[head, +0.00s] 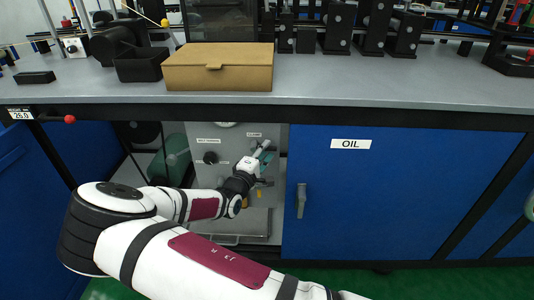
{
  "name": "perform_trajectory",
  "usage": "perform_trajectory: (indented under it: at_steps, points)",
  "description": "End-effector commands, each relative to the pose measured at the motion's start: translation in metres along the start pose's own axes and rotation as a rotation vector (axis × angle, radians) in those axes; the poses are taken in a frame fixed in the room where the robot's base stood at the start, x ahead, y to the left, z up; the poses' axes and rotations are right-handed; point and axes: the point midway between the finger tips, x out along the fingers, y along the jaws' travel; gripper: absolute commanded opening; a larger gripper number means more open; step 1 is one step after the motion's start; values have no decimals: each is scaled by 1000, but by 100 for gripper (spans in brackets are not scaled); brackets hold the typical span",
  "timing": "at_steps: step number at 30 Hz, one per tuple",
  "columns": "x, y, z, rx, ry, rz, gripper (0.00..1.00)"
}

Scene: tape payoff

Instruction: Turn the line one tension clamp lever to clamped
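My gripper (264,156) is in the recess under the bench, in front of a grey panel (205,184). It is small here, and my wrist hides part of the panel. I cannot tell whether its fingers are open or shut. A light grey bar-like piece (264,145) shows at the fingertips, under a small label; it may be the clamp lever, but I cannot tell whether the gripper touches it or which way it is set. A black knob (210,157) is on the panel to the left. A small yellow piece (260,194) shows below the gripper.
A blue cabinet door marked OIL (400,195) bounds the recess on the right. A green rounded machine (177,158) stands inside at the left. The bench top (330,85) overhangs the recess and carries a cardboard box (218,68). A red-knobbed lever (69,119) sticks out at the left.

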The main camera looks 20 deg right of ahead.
Motion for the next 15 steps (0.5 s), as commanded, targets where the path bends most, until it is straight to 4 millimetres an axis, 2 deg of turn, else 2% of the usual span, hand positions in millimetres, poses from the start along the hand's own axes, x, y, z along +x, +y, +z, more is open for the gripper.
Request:
perform_trajectory:
  at_steps: [6,15]
  points:
    - [16,0,0,0,0,0,33]
    - [18,0,0,0,0,0,33]
